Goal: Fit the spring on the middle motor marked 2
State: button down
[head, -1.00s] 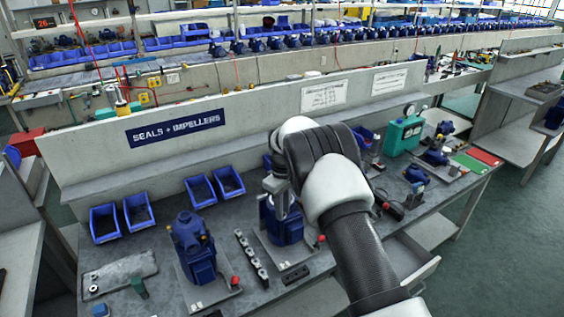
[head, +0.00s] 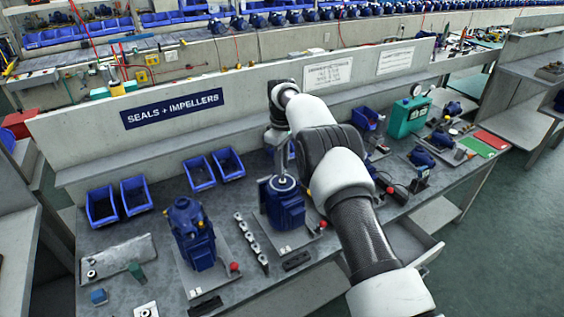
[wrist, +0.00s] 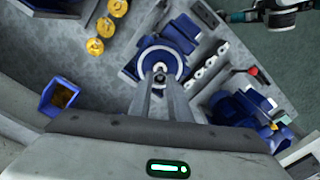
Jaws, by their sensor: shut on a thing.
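The middle motor (head: 286,208) is a blue body with a pale round top disc, upright on a grey plate. In the wrist view the motor (wrist: 178,40) lies beneath my fingertips, its pale disc ringed in blue. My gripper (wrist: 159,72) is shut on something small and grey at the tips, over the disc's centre. It looks like the spring, but its coils cannot be made out. In the head view my gripper (head: 280,160) is above the motor's top. Whether the held piece touches the shaft cannot be told. No number is legible on the motor.
A second blue motor (head: 193,238) stands to the left. A row of small metal parts (head: 250,240) lies between the two motors. Blue bins (head: 135,196) line the back of the bench. A green case (head: 408,117) stands at the right.

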jog(key=shift+f+b, duration=0.5)
jog(key=shift+f, duration=1.05)
dwell(0.4)
jog(key=shift+c, duration=2.2)
grip_release()
jog(key=shift+r+p, duration=1.5)
jog(key=shift+r, duration=0.8)
jog(key=shift+r+p, duration=0.3)
jog(key=shift+r, duration=1.85)
